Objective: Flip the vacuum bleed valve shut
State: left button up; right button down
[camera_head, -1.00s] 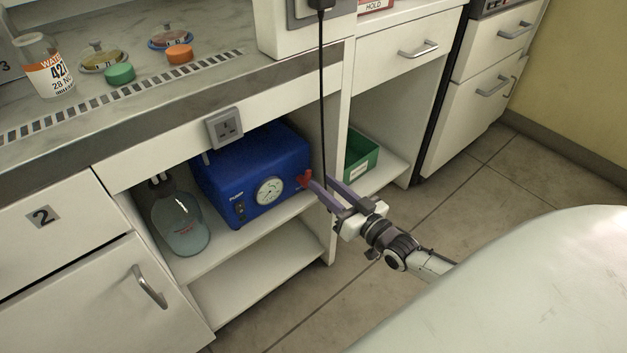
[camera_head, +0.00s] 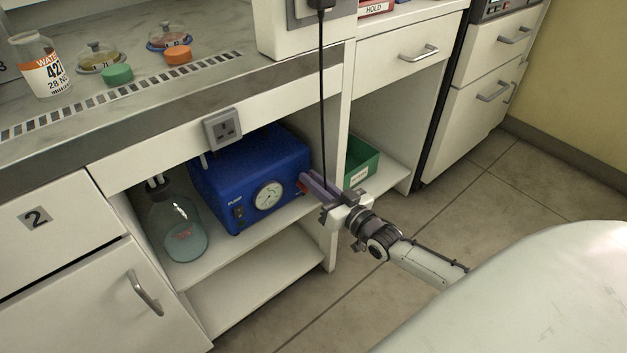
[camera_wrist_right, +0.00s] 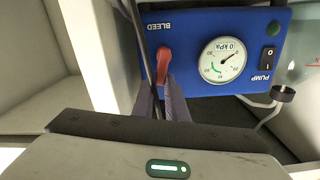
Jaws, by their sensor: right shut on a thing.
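The blue vacuum pump (camera_head: 262,165) sits on the shelf under the bench, with a round gauge (camera_head: 268,195) on its front. The red bleed valve lever (camera_wrist_right: 163,62) is beside the gauge, under the BLEED label, in the right wrist view. Its red tip (camera_head: 303,181) barely shows in the head view, mostly hidden by my fingers. My right gripper (camera_head: 310,186) reaches the pump front and is shut on the lever. Its fingers (camera_wrist_right: 163,95) lie at the lever's lower end in the wrist view. My left gripper is out of view.
A black cable (camera_head: 323,90) hangs close by my right gripper. A glass flask (camera_head: 177,235) stands left of the pump. A green bin (camera_head: 361,165) sits on the shelf to the right. The cabinet's upright panel (camera_head: 333,140) is near my right gripper. The lower shelf (camera_head: 250,280) is empty.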

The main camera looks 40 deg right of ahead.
jog(key=n, duration=0.1)
jog(key=a+n+p, duration=0.1)
jog(key=shift+n+p, duration=0.3)
jog(key=shift+n, duration=0.1)
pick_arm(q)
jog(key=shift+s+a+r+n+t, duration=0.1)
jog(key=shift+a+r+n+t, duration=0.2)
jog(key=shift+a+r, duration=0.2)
pick_arm(e)
jog(key=c, duration=1.8)
grip_release()
jog(key=shift+o, duration=0.2)
